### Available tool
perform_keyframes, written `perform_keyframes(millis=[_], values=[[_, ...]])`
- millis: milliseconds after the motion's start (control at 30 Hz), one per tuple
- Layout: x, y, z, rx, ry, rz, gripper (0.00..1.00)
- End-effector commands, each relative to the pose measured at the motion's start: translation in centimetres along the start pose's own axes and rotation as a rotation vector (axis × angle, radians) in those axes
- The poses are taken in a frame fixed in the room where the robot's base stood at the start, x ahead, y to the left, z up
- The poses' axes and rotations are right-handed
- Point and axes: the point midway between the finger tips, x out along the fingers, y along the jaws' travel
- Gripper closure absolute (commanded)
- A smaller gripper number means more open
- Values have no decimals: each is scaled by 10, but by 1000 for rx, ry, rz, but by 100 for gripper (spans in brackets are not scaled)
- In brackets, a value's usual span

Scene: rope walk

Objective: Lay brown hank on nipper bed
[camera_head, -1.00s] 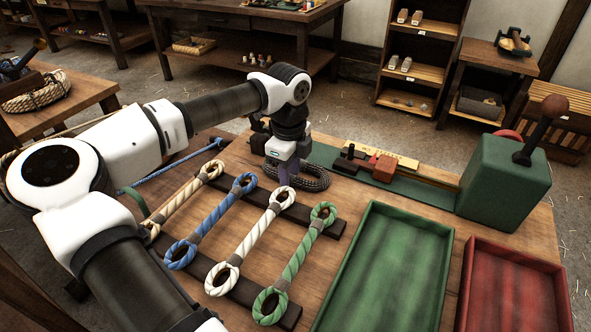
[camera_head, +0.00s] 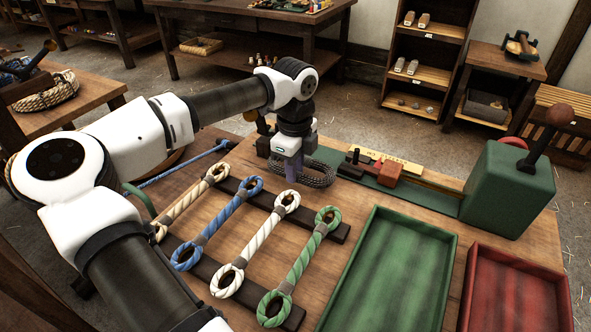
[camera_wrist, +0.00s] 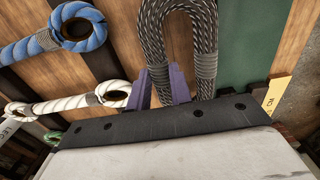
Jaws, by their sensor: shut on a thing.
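My gripper (camera_head: 290,176) points down over the back of the bench, beyond the row of eye-ended ropes. Its purple fingers are closed around one leg of a dark, flecked looped hank (camera_wrist: 203,35). This hank looks charcoal rather than brown; it also shows behind the fingers in the head view (camera_head: 322,176). I cannot tell if it is clear of the bench. The green nipper bed (camera_head: 435,202) lies to its right, carrying a red-brown block (camera_head: 387,173) and a dark lever piece. The bed's green edge shows right of the hank in the wrist view (camera_wrist: 241,40).
Cream (camera_head: 188,200), blue (camera_head: 215,224), white (camera_head: 257,245) and green (camera_head: 299,262) eye-ended ropes lie across dark rails, close in front of my gripper. A green tray (camera_head: 392,275) and red tray (camera_head: 515,290) fill the front right. A green block (camera_head: 507,190) with a lever stands at the bed's right end.

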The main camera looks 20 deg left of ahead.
Motion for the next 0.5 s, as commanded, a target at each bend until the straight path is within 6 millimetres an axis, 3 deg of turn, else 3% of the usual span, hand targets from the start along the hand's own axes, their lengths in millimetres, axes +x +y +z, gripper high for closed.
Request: perform_keyframes(millis=[500], values=[[-128,0,0,0,-1,-1,100]])
